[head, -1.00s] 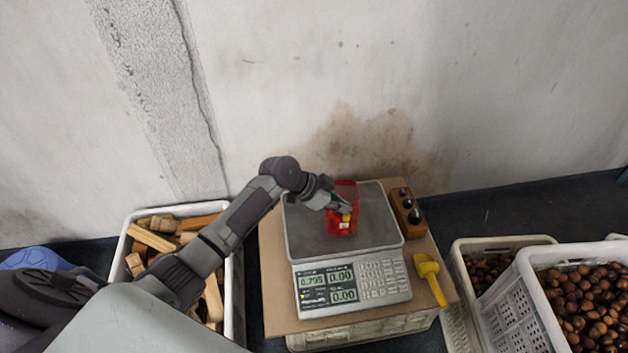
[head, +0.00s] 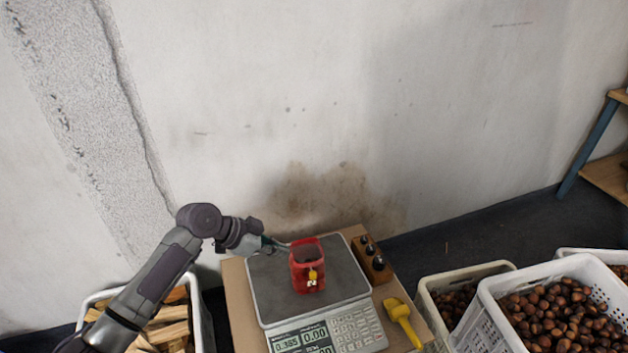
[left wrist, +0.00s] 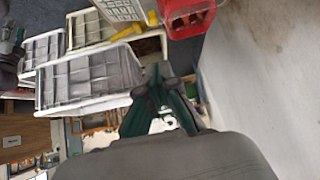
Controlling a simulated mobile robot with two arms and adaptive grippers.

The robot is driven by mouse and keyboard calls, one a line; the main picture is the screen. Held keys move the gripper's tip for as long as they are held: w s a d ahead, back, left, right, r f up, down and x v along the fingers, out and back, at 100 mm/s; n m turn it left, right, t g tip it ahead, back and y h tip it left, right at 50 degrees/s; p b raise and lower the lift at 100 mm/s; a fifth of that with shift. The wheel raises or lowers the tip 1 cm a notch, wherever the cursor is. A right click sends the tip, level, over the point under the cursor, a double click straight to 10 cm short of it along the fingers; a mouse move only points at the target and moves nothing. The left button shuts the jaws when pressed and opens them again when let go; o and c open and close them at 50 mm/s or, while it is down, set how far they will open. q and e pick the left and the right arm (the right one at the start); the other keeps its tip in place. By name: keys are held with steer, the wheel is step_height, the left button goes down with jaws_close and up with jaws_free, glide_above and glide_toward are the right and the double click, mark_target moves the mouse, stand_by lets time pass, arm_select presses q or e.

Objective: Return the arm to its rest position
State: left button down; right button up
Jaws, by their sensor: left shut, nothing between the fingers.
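My left gripper (head: 284,246) reaches in from the left over the scale in the head view, shut and empty. Its tips are close beside the upper left of the red bag (head: 307,270); I cannot tell whether they touch it. The bag stands upright on the scale's grey plate (head: 263,290), with a yellow-and-white mark on its front. In the left wrist view, the closed dark green fingers (left wrist: 160,76) point up the picture, with the red bag (left wrist: 188,20) beyond them at the top.
The scale stands on a brown board (head: 234,290). A yellow scoop (head: 402,317) and a wooden block with dark knobs (head: 371,260) lie to its right. White crates of chestnuts (head: 491,306) stand at right, a crate of wood (head: 206,318) at left. The wall is behind.

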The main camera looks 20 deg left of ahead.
arm_select(q)
steer(key=s+d+f+n+g+y, duration=0.1)
steer(key=s+d+f, duration=0.4)
steer(key=s, duration=0.4)
steer(key=s+a+n+y, duration=0.3)
steer(key=s+n+y, duration=0.4)
steer(key=s, duration=1.3)
steer(key=s+f+n+g, duration=0.1)
steer(key=s+f, duration=0.2)
steer(key=f, duration=1.4)
steer(key=s+f+g, duration=0.1)
steer(key=s+f, duration=0.2)
steer(key=f, duration=1.4)
steer(key=s+a+r+p, duration=0.1)
steer(key=s+r+p, duration=0.1)
steer(key=s+p, duration=0.4)
steer(key=s+a+r+g+p, duration=0.1)
steer(key=s+a+r+p, duration=0.1)
steer(key=s+p, duration=0.4)
steer(key=shift+a+r+h+p, duration=0.15)
steer(key=shift+r+h+p, duration=0.2)
steer(key=shift+p, duration=0.5)
arm_select(e)
steer(key=s+d+r, duration=0.2)
steer(key=s+r, duration=0.3)
steer(key=s, duration=0.6)
steer(key=shift+s+r+g, duration=0.3)
steer(key=shift+s+g, duration=0.05)
steer(key=shift+g, duration=0.05)
